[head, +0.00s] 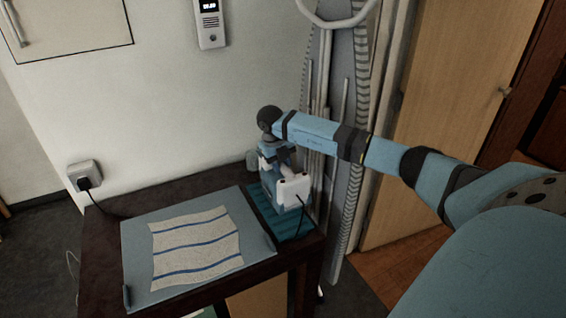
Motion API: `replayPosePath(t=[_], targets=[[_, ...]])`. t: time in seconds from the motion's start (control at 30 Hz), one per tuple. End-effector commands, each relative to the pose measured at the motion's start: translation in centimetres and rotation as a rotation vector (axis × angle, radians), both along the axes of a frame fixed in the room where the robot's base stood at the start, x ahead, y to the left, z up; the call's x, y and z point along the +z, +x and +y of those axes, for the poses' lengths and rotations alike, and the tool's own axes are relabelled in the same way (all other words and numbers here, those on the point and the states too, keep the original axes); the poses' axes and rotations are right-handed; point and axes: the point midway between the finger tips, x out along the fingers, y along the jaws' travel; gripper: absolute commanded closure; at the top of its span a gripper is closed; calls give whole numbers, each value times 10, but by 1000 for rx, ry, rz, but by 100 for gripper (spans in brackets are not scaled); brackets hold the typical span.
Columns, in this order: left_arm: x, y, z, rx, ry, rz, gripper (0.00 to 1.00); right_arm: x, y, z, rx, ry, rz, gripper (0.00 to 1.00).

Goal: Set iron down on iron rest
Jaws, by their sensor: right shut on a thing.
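The iron (292,190), with a white part facing me and a dark cord, is at the right end of the table. My right gripper (277,160) reaches down from above and is shut on the iron, partly hiding it. The iron rest (293,227) is a teal, ridged pad on the table directly below the iron. I cannot tell whether the iron touches the rest or hangs just above it. My left gripper is not in view.
A grey board (136,253) with a striped cloth (197,247) lies on the dark table (97,262), left of the rest. A wall socket (83,175) with a plug is at left. A folded ironing board (350,195) stands upright behind the table's right end.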

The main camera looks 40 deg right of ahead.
Motion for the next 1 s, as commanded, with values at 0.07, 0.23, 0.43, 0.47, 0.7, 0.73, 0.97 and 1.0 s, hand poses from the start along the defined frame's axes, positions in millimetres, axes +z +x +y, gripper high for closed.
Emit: replayPosePath(t=[0.07,0.23,0.43,0.47,0.7,0.73,0.97,1.0], targets=[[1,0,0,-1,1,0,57,3,1,0,-4,0,-5,100],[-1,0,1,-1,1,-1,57,-1,1,0,-6,0,-4,100],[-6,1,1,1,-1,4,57,-13,1,0,-7,0,-3,100],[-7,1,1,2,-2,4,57,-16,1,0,-7,0,-3,100],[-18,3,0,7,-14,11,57,-38,1,0,-6,0,-4,100],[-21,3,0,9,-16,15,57,-41,1,0,-6,0,-4,100],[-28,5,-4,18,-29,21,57,-62,1,0,-5,-1,-4,100],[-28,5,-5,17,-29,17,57,-66,1,0,-5,-1,-4,100]])
